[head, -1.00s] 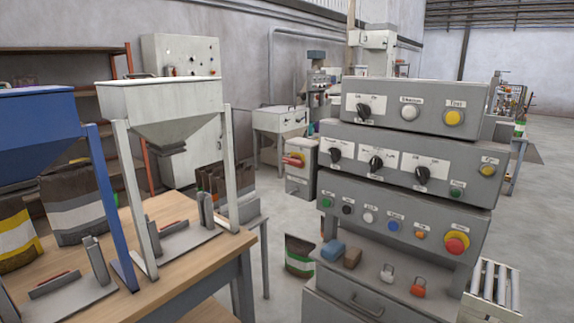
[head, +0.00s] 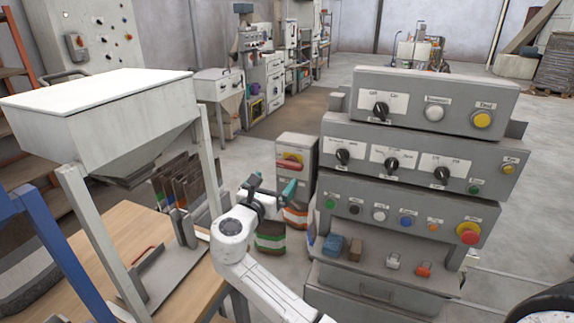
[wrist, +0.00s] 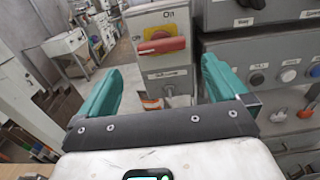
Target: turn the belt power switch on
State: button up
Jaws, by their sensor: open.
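A grey switch box (head: 296,148) stands left of the console, with a red handle (head: 289,161) on a yellow plate. In the wrist view the red handle (wrist: 161,46) lies about level, with "On" printed above it; the label below it is too small to read, so I cannot tell for sure that it is the belt power switch. A black selector knob (head: 381,109) with "Off" and "On" marks sits on the console's top panel. My gripper (head: 272,189) is open and empty, in front of the switch box and apart from it. In the wrist view, its teal fingers (wrist: 161,70) frame the box's lower part.
The console (head: 400,205) with several knobs, buttons and a red stop button (head: 468,233) stands right of my gripper. A wooden bench (head: 85,250) with a white hopper (head: 110,115) is at the left. Printed bags (head: 185,180) stand behind it. Open floor lies beyond the switch box.

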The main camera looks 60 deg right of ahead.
aim_at(288, 166)
jog(key=d, duration=0.3)
jog(key=d+p, duration=0.1)
jog(key=d, duration=0.5)
jog(key=shift+w+d, duration=0.3)
jog(key=shift+d, duration=0.1)
jog(key=shift+f, duration=0.1)
jog(key=c, duration=0.8)
